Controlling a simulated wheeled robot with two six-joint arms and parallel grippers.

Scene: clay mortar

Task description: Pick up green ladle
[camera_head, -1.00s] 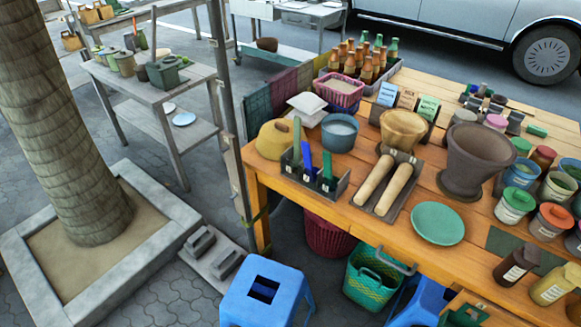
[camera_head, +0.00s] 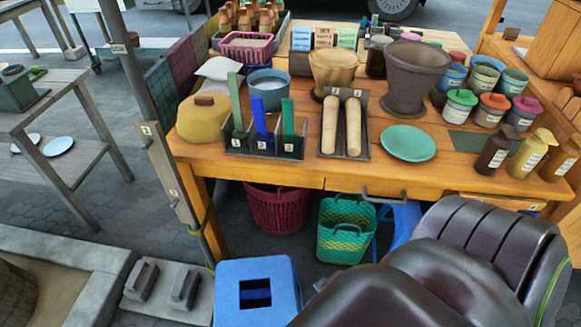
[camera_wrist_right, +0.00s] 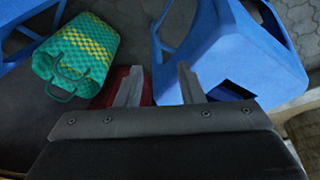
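A dark holder (camera_head: 236,147) stands near the table's front left edge. Three upright handles rise from its compartments: a muted green one (camera_head: 236,100) at the left, a blue one (camera_head: 260,117) in the middle and a brighter green one (camera_head: 288,118) at the right. Their lower ends are hidden in the holder, so I cannot tell which is the ladle. My right gripper (camera_wrist_right: 160,86) shows in the right wrist view, its two fingers apart with nothing between them, above the floor items. My left gripper is in neither current view.
The wooden table (camera_head: 220,168) is crowded with pots, a tray of two rolling pins (camera_head: 329,126), a green plate (camera_head: 408,143) and jars. A blue stool (camera_head: 230,295), a green basket (camera_head: 345,240) and a red basket (camera_head: 275,208) stand on the floor. A post (camera_head: 140,90) rises left of the table.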

